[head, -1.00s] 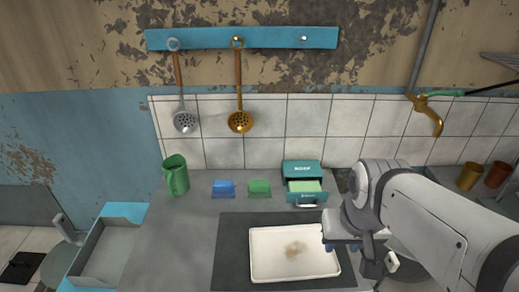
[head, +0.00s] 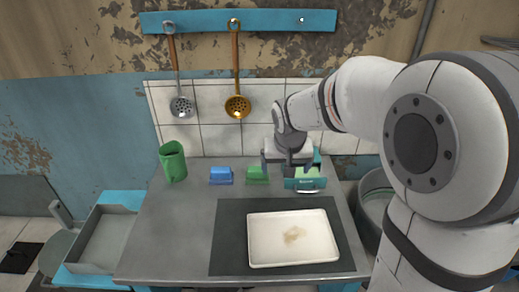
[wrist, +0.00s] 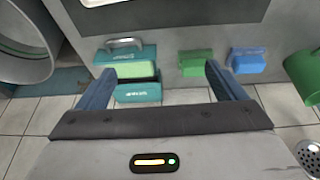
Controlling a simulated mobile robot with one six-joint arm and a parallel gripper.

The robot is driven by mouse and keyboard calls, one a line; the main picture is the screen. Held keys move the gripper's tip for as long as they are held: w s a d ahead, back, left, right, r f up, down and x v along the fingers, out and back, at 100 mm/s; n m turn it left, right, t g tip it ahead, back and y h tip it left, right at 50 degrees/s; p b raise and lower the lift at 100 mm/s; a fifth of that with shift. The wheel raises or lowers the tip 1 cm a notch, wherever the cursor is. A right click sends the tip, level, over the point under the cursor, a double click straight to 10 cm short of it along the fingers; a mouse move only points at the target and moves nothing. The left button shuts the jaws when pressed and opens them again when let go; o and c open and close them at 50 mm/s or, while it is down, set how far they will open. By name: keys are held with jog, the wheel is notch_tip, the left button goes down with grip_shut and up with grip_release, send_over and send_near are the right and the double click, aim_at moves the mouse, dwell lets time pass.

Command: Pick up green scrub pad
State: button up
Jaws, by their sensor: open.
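A green block-shaped scrub pad (head: 257,174) lies on the grey counter, beside a similar blue one (head: 220,175). A teal box (head: 305,184) to its right has its drawer pulled out, with a pale green pad (wrist: 136,70) inside. My gripper (head: 290,169) is above the back of the counter, over the box and just right of the green block. In the wrist view my gripper (wrist: 160,70) is open and empty. The box shows between its fingers toward the left one; the green block (wrist: 195,63) shows by the right fingertip. My gripper partly hides the box in the head view.
A green mug (head: 173,162) stands at the counter's left. A white tray (head: 292,239) with a brown stain lies on a dark mat in front. Two skimmers (head: 237,106) hang on the tiled wall behind.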

aim_at(257, 168)
jog(key=shift+o, duration=0.9)
jog(key=shift+t, duration=0.3)
jog(key=w+a+f, duration=0.2)
jog(key=w, duration=0.1)
jog(key=w+a+f, duration=0.3)
jog(key=w, duration=0.1)
jog(key=w+a+f+b, duration=0.1)
jog(key=w+a+f, duration=0.1)
jog(key=w+f, duration=0.1)
jog(key=shift+w+a+f, duration=0.15)
jog(key=shift+w+a, duration=0.05)
jog(key=shift+w, duration=0.4)
jog(key=x, duration=0.4)
jog(key=w+x, duration=0.1)
jog(key=x, duration=0.3)
jog(key=shift+a+p, duration=0.1)
jog(key=shift+p, duration=0.25)
jog(key=shift+c, duration=0.2)
jog(key=c, duration=1)
jog(key=shift+r, duration=0.2)
notch_tip(257, 168, up, 10)
